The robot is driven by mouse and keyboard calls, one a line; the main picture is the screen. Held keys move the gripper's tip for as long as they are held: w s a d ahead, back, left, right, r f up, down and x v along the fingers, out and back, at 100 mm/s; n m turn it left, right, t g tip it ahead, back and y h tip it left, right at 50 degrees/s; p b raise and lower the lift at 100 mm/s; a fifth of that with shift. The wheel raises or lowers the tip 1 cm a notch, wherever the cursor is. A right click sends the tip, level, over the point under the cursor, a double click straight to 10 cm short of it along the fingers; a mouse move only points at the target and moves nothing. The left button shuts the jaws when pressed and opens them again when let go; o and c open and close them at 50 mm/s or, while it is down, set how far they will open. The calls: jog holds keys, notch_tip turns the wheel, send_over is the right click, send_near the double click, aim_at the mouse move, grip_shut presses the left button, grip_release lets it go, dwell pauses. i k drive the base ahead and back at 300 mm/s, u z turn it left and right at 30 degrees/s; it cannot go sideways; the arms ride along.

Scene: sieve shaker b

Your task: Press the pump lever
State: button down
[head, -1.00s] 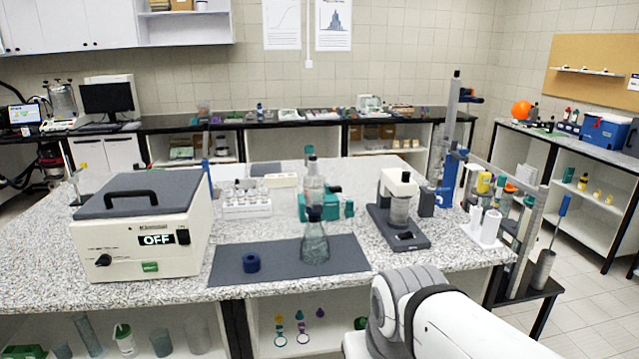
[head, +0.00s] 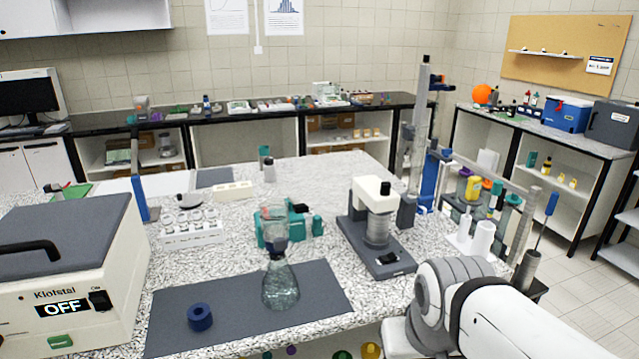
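No part is clearly recognisable as the pump lever. A teal device (head: 268,232) with a small dark part on top stands behind the flask, which partly hides it; I cannot tell whether it is the pump. A clear conical flask (head: 281,287) with a dark blue piece in its neck stands upright on the dark grey mat (head: 235,315). A white and grey instrument (head: 371,190) on a dark base stands to the right, with a clear cylinder under its head. My white and grey arm enters at the lower right, in front of the bench; my gripper is out of view.
A blue ring (head: 200,317) lies on the mat. A large box-shaped machine (head: 75,270) reading OFF stands at the left. A white vial rack (head: 192,232) is behind the mat. White cylinders (head: 482,240) and a tall blue stand (head: 432,180) are at the right.

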aim_at(298, 209)
jog(key=i, duration=1.05)
jog(key=u, duration=0.55)
